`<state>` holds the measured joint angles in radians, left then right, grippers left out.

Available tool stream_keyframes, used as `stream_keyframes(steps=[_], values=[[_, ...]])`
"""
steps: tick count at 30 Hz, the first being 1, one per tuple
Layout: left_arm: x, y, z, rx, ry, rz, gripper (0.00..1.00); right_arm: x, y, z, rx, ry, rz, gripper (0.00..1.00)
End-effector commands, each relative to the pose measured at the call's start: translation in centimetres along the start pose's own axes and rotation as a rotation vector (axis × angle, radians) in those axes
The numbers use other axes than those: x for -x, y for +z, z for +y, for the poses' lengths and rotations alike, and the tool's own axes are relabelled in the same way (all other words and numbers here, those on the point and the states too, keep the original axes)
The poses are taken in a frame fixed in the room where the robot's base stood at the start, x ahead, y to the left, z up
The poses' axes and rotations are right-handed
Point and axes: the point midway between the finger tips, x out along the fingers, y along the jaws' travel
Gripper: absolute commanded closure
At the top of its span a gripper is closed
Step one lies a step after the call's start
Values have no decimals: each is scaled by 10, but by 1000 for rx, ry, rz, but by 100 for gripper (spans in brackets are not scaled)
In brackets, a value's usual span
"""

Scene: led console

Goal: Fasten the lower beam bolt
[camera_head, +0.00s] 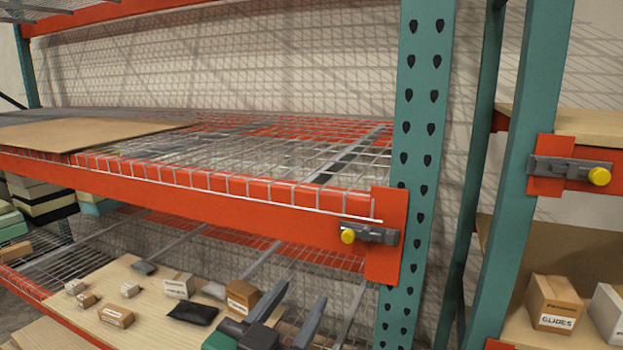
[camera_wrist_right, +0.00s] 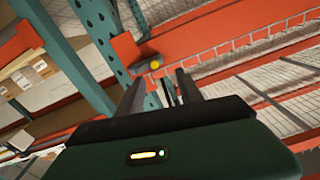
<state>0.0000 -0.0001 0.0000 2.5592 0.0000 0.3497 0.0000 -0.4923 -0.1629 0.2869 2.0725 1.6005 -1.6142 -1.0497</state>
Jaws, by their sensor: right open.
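A grey bolt with a yellow knob (camera_head: 370,235) sits on the red end plate (camera_head: 386,262) of the orange-red shelf beam (camera_head: 215,211), at the teal upright (camera_head: 420,110). My right gripper (camera_head: 302,293) is below and left of this bolt, apart from it. Its two grey fingers are spread, with nothing between them. In the right wrist view, the fingers point up toward the same bolt (camera_wrist_right: 149,65), which lies beyond the fingertips. My left gripper is not in view.
A second yellow-knobbed bolt (camera_head: 571,173) is on the neighbouring rack at the right. Small boxes (camera_head: 179,286) and a black pouch (camera_head: 193,313) lie on the wooden board below. A wire deck (camera_head: 255,160) tops the beam. Cardboard boxes (camera_head: 553,304) stand lower right.

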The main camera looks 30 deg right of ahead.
Motion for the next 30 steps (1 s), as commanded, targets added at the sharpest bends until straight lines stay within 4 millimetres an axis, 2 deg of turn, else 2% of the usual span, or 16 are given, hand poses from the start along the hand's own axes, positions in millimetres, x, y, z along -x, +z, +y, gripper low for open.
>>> stream_keyframes(steps=[1,5,8,11,22,26,30], values=[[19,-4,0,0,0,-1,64,4,-21,4,7,32,-10,57],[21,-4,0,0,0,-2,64,8,-24,14,22,71,-21,57],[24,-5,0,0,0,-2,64,-2,-23,16,23,75,-20,57],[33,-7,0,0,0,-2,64,-24,-24,16,24,76,-20,57],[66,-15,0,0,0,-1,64,-124,-21,23,24,76,-23,57],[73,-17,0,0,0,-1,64,-147,-19,25,23,74,-22,57],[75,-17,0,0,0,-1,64,-158,-17,25,21,70,-21,57]])
